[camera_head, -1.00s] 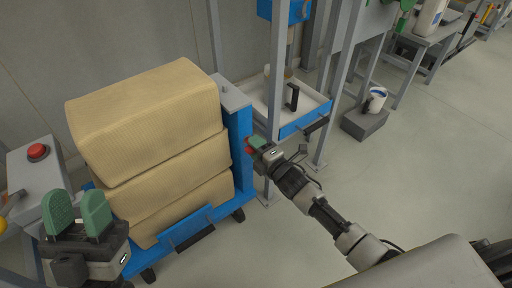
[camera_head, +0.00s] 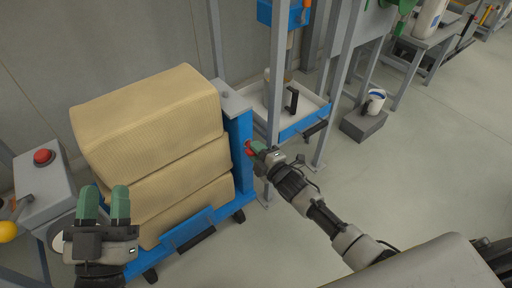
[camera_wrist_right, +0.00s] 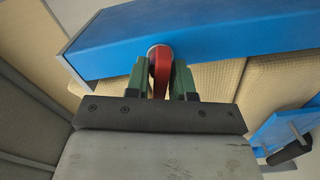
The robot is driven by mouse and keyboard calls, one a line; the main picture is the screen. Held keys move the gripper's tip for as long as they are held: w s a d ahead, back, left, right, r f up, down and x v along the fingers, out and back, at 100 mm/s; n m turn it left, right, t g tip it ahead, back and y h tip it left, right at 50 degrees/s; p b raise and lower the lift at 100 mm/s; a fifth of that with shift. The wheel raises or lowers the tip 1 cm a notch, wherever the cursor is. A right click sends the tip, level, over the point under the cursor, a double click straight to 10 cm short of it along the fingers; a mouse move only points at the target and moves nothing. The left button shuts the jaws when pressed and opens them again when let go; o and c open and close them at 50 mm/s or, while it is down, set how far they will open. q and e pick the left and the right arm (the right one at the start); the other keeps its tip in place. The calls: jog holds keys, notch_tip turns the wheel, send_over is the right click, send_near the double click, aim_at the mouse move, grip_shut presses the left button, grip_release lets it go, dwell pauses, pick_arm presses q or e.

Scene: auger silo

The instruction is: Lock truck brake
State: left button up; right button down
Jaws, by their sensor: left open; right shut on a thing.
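The truck is a blue cart (camera_head: 241,160) stacked with tan sacks (camera_head: 150,110). Its red brake lever (camera_head: 249,148) sits on the side of the blue upright post. In the right wrist view the red lever (camera_wrist_right: 160,70) hangs from a round pivot on the blue post (camera_wrist_right: 200,40), between the green fingers. My right gripper (camera_head: 257,147) is shut on the lever; it also shows in the right wrist view (camera_wrist_right: 161,80). My left gripper (camera_head: 104,205) is open and empty, in front of the sacks' lower left, and hides part of the cart.
A grey box with a red button (camera_head: 43,156) stands at the left, with a yellow knob (camera_head: 8,231) below it. A steel frame with a white tray (camera_head: 268,100) stands behind the cart. A grey block (camera_head: 364,125) with a white mug (camera_head: 375,101) is further right.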

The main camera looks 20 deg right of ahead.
jog(key=m+p, duration=0.2)
jog(key=m, duration=0.2)
jog(key=shift+r+m, duration=0.1)
jog(key=shift+m, duration=0.2)
jog(key=m+p, duration=0.2)
jog(key=m, duration=0.5)
jog(key=shift+m, duration=0.4)
pick_arm(q)
jog(key=s+a+f+g+y, duration=0.2)
jog(key=f+g, duration=0.4)
jog(key=f, duration=0.1)
jog(key=s+a+f+g+y, duration=0.1)
jog(key=s+f+g+y, duration=0.1)
jog(key=f+g, duration=0.5)
jog(key=shift+s+a+n+p, duration=0.2)
jog(key=shift+a+n+p, duration=0.15)
jog(key=shift+n, duration=0.05)
pick_arm(e)
jog(key=shift+m, duration=0.9)
pick_arm(q)
jog(key=shift+s+g, duration=0.1)
jog(key=shift+g, duration=0.2)
pick_arm(e)
jog(key=shift+m, duration=0.3)
jog(key=c, duration=1.2)
grip_release()
jog(key=shift+o, duration=0.2)
jog(key=shift+s, duration=0.15)
